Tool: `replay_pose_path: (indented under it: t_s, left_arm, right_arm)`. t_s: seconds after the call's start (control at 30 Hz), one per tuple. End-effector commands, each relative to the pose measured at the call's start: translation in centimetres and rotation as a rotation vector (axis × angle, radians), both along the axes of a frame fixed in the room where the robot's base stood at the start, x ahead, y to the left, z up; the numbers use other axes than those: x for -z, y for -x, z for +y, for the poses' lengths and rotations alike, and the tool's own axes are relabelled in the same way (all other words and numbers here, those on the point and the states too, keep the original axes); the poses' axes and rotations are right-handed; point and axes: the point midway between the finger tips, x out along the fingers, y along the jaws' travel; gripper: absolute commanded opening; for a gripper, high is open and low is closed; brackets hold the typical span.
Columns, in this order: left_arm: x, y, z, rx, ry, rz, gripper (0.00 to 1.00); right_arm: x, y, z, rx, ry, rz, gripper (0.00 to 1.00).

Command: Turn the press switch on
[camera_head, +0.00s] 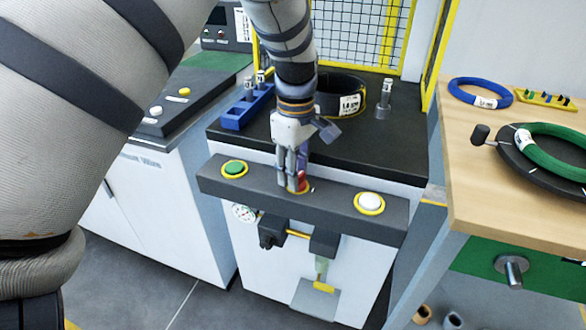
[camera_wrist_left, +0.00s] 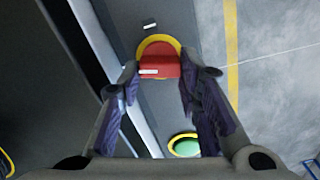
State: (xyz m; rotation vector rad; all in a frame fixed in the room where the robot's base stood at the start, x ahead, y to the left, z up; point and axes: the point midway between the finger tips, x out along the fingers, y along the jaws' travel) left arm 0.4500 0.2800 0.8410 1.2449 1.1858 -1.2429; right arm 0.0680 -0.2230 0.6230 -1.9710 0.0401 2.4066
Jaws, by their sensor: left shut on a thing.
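The red press switch (camera_head: 303,181) sits in a yellow ring in the middle of the dark control bar (camera_head: 330,195). My left gripper (camera_head: 295,187) points down at it and hides much of it. In the left wrist view, the red switch (camera_wrist_left: 158,66) shows between the tips of my left gripper (camera_wrist_left: 160,80), which is shut on it. A small white label lies on its red face. Whether the switch is turned cannot be told. My right gripper is not in view.
A green button (camera_head: 234,169) and a white button (camera_head: 369,202) flank the switch on the bar. Behind, a black coil (camera_head: 341,94) and a blue rack (camera_head: 247,107) stand on the dark machine top. A wooden table (camera_head: 470,190) with green and blue coils is at right.

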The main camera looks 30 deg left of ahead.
Motion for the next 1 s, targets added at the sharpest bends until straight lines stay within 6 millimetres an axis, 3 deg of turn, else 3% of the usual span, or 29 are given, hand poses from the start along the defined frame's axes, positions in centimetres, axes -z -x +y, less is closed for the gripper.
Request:
replay_pose_path:
  t_s: [1.0]
  left_arm:
    - [0.1,-0.4,-0.3,0.954,0.002,0.001,0.04]
  right_arm:
    - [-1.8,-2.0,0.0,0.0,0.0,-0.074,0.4]
